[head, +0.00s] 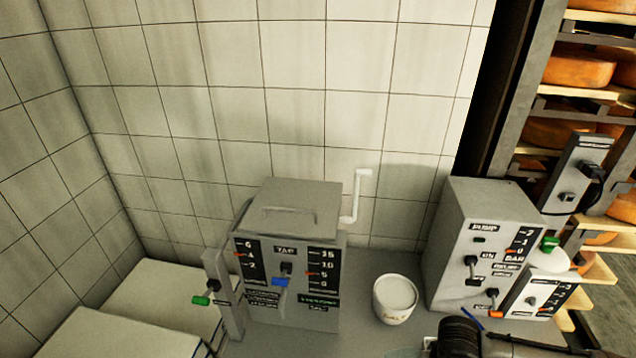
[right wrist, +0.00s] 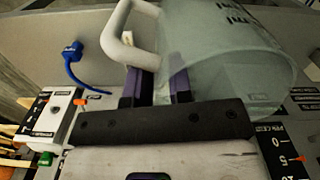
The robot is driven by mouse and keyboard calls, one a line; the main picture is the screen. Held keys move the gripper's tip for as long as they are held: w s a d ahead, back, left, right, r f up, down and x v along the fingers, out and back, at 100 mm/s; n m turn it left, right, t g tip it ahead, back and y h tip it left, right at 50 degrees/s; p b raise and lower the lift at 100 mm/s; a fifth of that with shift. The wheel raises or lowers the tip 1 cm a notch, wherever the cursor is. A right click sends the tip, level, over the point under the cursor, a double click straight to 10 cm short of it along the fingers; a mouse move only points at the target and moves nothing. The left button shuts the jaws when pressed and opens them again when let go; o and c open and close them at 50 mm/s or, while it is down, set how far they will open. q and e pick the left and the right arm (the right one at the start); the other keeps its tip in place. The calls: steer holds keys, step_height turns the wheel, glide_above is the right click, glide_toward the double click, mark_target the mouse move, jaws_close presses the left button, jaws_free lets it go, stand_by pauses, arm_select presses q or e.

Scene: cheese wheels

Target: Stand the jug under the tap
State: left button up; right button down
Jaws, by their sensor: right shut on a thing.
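The jug (right wrist: 225,60) is a clear, greenish, see-through vessel with dark marks and a thick white handle (right wrist: 128,38). My right gripper (right wrist: 158,85) is shut on the jug at its handle side in the right wrist view; the exact contact is partly hidden. In the head view my right arm enters at the bottom right, and the jug is mostly out of frame there. The tap (head: 283,283) has a blue lever and sits on the front of a grey box labelled TAP (head: 300,208), left of my right arm. My left gripper is not in view.
A white pot labelled SALT (head: 395,298) stands on the grey counter between the TAP box and a grey PUMP box (head: 490,222). Cheese shelves (head: 585,105) are at the right.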

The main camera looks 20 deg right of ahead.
steer(key=w+a+r+n, duration=0.2)
steer(key=w+a+r, duration=0.4)
steer(key=r, duration=0.4)
steer(key=w+a+r+n, duration=0.2)
steer(key=w+a+r, duration=0.3)
steer(key=a+r, duration=0.35)
steer(key=s+r+p, duration=0.3)
steer(key=r+p, duration=0.7)
steer(key=p, duration=0.1)
steer(key=s+r+p, duration=0.3)
steer(key=r+p, duration=0.7)
steer(key=s+r+p, duration=0.2)
steer(key=r+p, duration=0.8)
steer(key=p, duration=0.1)
steer(key=shift+s+r+p, duration=0.25)
steer(key=shift+s+p, duration=0.1)
steer(key=shift+s, duration=0.05)
steer(key=shift+d, duration=0.1)
